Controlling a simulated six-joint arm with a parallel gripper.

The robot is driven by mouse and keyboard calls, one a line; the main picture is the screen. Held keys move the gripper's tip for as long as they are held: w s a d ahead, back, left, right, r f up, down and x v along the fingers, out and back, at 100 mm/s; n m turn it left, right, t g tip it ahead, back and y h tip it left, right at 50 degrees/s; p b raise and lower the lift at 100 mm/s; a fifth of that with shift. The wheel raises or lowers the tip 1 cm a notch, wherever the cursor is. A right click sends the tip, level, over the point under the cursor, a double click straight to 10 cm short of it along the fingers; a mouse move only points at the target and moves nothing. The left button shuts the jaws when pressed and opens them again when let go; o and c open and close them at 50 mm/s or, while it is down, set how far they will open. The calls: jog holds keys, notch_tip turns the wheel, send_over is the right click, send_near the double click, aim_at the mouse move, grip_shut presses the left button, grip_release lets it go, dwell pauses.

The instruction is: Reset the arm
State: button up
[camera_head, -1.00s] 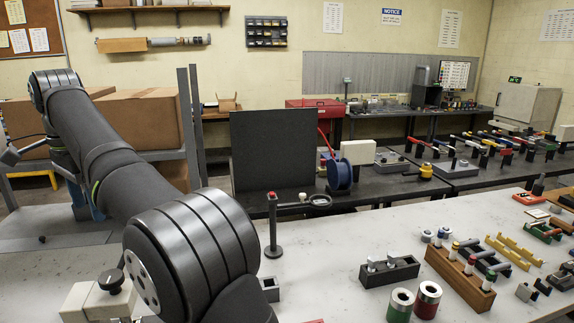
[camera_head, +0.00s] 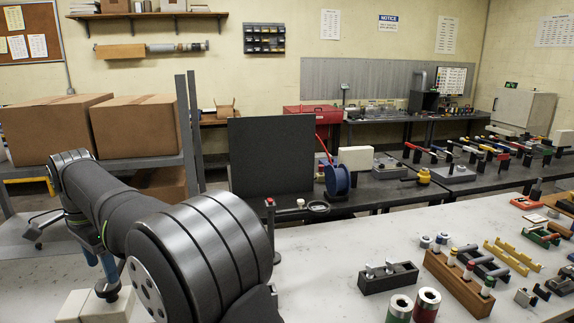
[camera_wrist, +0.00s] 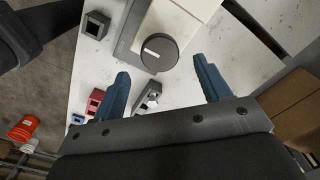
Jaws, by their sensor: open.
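My gripper (camera_wrist: 164,86) shows in the wrist view, with its two blue fingers spread wide apart and nothing held between them. It is above the pale bench top (camera_wrist: 205,48). A small grey metal piece (camera_wrist: 149,96) shows between the fingers in the picture, apart from them. In the head view my arm (camera_head: 190,250) fills the lower left, with its elbow low in front of the boxes. Bluish parts behind the arm may be my gripper's fingers, but the arm hides most of that area.
A dark round device with a white block (camera_wrist: 160,52) and a grey square socket (camera_wrist: 95,25) stand on the bench. Red blocks (camera_wrist: 93,103) lie near its edge. An orange bucket (camera_wrist: 27,128) is on the floor. Cardboard boxes (camera_head: 135,128) stand on the left shelf.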

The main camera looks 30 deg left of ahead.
aim_at(107, 283)
jog(key=shift+f, duration=2.3)
notch_tip(107, 283, up, 17)
notch_tip(107, 283, down, 17)
jog(key=shift+f, duration=0.1)
jog(key=n, duration=1.1)
jog(key=shift+n, duration=2.2)
